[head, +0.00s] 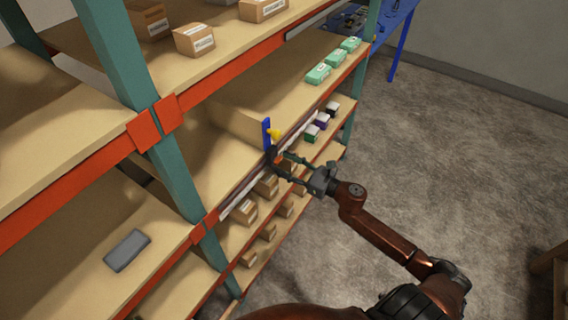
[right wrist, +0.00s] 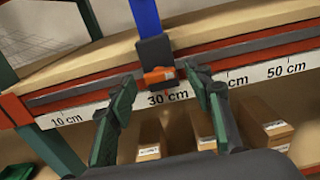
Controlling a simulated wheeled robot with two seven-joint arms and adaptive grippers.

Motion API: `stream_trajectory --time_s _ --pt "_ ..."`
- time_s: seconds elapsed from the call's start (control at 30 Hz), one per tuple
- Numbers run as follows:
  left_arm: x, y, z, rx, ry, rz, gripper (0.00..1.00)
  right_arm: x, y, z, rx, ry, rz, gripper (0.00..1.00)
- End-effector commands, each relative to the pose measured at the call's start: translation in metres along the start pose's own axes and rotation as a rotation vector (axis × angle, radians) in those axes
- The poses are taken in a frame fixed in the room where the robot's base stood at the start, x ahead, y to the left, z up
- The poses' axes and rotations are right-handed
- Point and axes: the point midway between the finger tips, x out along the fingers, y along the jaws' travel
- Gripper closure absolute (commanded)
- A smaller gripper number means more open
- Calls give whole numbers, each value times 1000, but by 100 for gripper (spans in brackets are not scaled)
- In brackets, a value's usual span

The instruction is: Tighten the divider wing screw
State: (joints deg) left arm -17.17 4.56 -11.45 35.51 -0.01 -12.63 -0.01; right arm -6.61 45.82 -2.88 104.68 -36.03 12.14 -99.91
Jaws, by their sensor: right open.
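In the right wrist view the blue divider (right wrist: 145,16) runs down into a dark clamp block (right wrist: 154,50) on the shelf rail. The orange wing screw (right wrist: 159,76) sits at the block's lower end, its wings lying roughly level. My right gripper (head: 284,166) is open, its fingertips (right wrist: 158,84) on either side of the screw with gaps visible. My left gripper is out of view.
A white scale strip (right wrist: 208,88) marked in centimetres runs along the rail. Small cartons (head: 266,187) stand on the shelf below. Green-and-white boxes (head: 318,74) are farther along the shelf. A grey flat item (head: 127,250) lies at lower left.

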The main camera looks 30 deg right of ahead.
Motion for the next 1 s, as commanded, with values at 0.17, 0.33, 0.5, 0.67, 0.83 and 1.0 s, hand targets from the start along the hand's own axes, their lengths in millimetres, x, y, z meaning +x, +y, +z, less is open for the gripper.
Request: stream_trajectory --time_s 0.17,0.33,0.5,0.67,0.83,1.0 --pt "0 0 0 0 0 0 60 2 0 0 1 1 0 54" --pt "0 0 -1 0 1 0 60 2 0 0 1 0 0 58" --pt "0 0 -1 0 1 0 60 2 0 0 1 0 0 69" --pt "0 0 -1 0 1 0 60 2 0 0 1 0 0 80" --pt "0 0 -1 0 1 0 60 2 0 0 1 0 0 92" --pt "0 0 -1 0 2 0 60 2 0 0 4 0 0 96"
